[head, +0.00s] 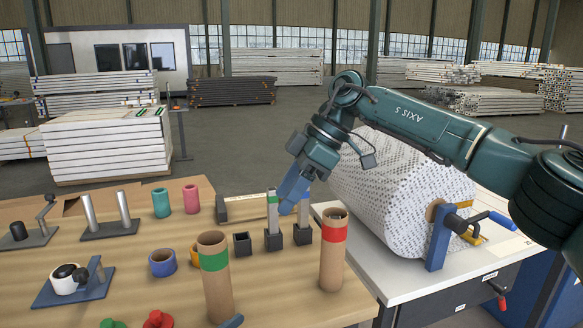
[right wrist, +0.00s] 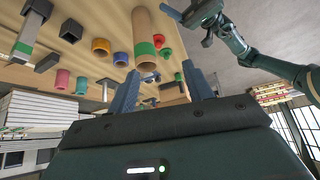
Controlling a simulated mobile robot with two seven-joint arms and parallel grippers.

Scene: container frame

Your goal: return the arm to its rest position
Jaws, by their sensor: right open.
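My right arm comes in from the right in the head view. My right gripper (head: 292,188) hangs over the wooden table, its blue fingers pointing down by two upright posts in black square bases. One post (head: 272,212) has a green band; the other (head: 303,215) is partly hidden by the fingers. In the right wrist view the gripper (right wrist: 161,92) has its fingers spread with nothing held between them. My left arm (right wrist: 238,45) shows at the upper right of that view; the state of its gripper (right wrist: 172,13) is unclear.
Brown tubes with a green band (head: 215,285) and a red band (head: 333,255) stand near the front of the table (head: 285,300). A wrapped roll (head: 400,195) lies close under my right arm. An empty black square holder (head: 242,244) sits left of the posts.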

